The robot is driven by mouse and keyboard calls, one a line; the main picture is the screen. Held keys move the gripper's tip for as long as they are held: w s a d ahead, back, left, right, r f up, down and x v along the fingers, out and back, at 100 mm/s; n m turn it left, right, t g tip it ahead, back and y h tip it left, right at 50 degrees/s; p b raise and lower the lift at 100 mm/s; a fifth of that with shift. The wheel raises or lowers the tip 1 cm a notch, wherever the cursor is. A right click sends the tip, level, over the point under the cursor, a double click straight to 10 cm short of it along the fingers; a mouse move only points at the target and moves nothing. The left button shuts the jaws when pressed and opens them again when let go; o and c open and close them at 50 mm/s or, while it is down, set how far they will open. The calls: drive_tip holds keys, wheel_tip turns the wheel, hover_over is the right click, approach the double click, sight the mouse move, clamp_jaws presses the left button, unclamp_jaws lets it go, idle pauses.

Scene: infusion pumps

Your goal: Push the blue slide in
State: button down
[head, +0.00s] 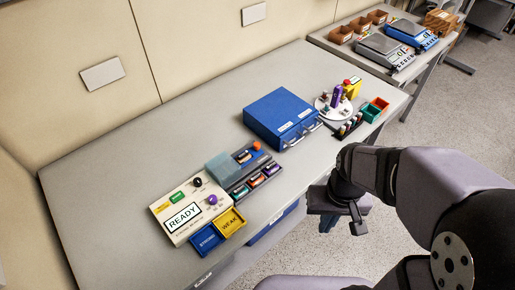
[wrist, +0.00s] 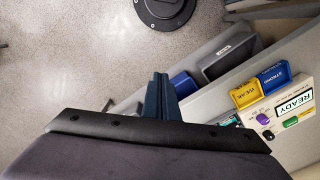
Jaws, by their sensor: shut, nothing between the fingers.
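Several blue things show, and I cannot tell for certain which is the slide. A blue open-topped drawer (head: 272,226) juts out below the table's front edge; in the wrist view it appears as a blue box (wrist: 183,85) beside a grey one. A blue tray marked STRONG (head: 206,239) sits in front of the READY panel (head: 185,214); it also shows in the wrist view (wrist: 276,76). My gripper (head: 357,228) is shut and empty, pointing down in front of the table, to the right of the drawer and apart from it. Its fingers (wrist: 158,96) show in the wrist view.
A blue cabinet with handles (head: 281,116) stands on the table (head: 120,150). A yellow tray marked WEAK (head: 230,222) is beside the STRONG tray. A grey drawer (wrist: 226,56) adjoins the blue box. The floor (head: 430,130) in front of the table is open.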

sight(244, 157)
drive_tip(key=w+a+r+n+y+b, duration=0.15)
drive_tip(key=w+a+n+y, duration=0.25)
drive_tip(key=w, duration=1.2)
drive_tip(key=w+a+n+y+b, duration=0.3)
drive_tip(key=w+a+n, duration=0.15)
drive_tip(key=w, duration=1.15)
drive_tip(key=shift+m+t, duration=0.25)
drive_tip(key=shift+t, duration=0.05)
drive_tip(key=shift+p+x, duration=2)
drive_tip(key=shift+x, duration=3.2)
drive_tip(key=shift+a, duration=0.2)
drive_tip(key=s+a+b, duration=0.4)
drive_tip(key=s+a, duration=0.1)
drive_tip(key=shift+s+a+f, duration=0.1)
drive_tip(key=shift+a, duration=0.05)
drive_tip(key=shift+s+a, duration=0.35)
drive_tip(key=shift+s, duration=0.1)
drive_tip(key=shift+s, duration=0.1)
